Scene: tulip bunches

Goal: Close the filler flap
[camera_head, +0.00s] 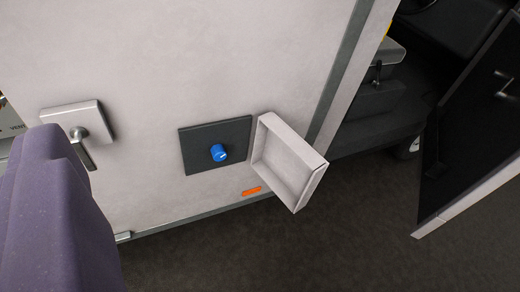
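The filler flap (287,163) is a white, shallow box-shaped door with a raised rim. It stands open, swung out to the right of the dark square filler recess (201,150). A blue cap (218,153) sits in the recess, uncovered. A large purple rounded shape (55,225) fills the lower left, close to the camera. It looks like part of my gripper, but no pair of fingertips shows, so I cannot tell whether it is open or shut. It appears apart from the flap in the picture.
The pale vehicle side panel (190,60) carries a handle (82,130) at left and an orange marker (251,191) below the recess. At right, a dark-lined door (475,135) stands open by the cab. Dark floor (345,255) below the flap is clear.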

